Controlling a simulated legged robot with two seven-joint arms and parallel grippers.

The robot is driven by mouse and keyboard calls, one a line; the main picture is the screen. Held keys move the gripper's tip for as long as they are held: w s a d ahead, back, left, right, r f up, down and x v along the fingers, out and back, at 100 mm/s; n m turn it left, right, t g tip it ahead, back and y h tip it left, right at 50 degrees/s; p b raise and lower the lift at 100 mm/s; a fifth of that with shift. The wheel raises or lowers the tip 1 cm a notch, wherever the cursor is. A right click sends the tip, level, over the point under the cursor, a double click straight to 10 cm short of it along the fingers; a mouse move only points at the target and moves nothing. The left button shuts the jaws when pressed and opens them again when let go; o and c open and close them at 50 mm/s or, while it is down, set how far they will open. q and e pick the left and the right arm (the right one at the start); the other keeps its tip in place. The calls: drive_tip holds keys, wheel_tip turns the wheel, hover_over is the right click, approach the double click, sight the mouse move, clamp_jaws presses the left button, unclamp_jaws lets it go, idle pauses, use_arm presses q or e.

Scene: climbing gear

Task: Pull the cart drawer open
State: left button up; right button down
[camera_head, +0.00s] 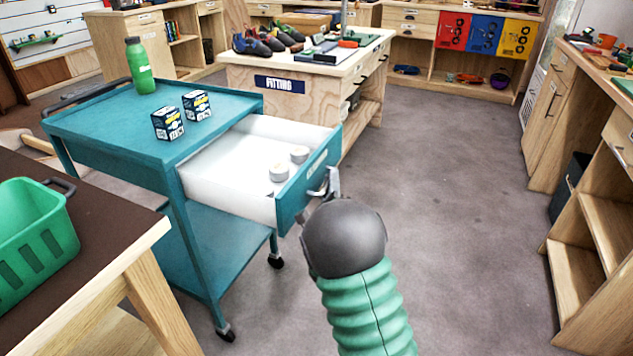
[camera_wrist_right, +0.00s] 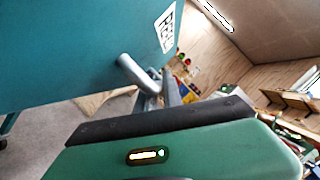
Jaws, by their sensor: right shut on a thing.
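The teal cart (camera_head: 112,122) stands at the left. Its drawer (camera_head: 310,173) is pulled out toward the right, with white inner walls and white rolls of tape (camera_head: 279,172) inside. My right gripper (camera_head: 326,186) is shut on the metal drawer handle (camera_head: 317,188) on the drawer's front. In the right wrist view, the teal drawer front (camera_wrist_right: 70,45) fills the upper left, and the handle (camera_wrist_right: 137,72) meets my gripper fingers (camera_wrist_right: 160,92). My left gripper is not in view.
A green bottle (camera_head: 140,66) and two small boxes (camera_head: 168,122) stand on the cart top. A green basket (camera_head: 35,240) sits on a dark table at lower left. A wooden fitting bench (camera_head: 290,85) stands behind the drawer. Grey floor (camera_head: 450,190) is clear to the right.

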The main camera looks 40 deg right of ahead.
drive_tip(key=shift+s+d+r, duration=0.1)
drive_tip(key=shift+s+d, duration=0.2)
drive_tip(key=shift+s, duration=0.2)
drive_tip(key=c, duration=1.8)
unclamp_jaws()
drive_tip(key=shift+o, duration=0.2)
drive_tip(key=shift+d, duration=0.15)
drive_tip(key=p+v, duration=0.9)
drive_tip(key=v, duration=0.7)
drive_tip(key=shift+s+a+f, duration=0.25)
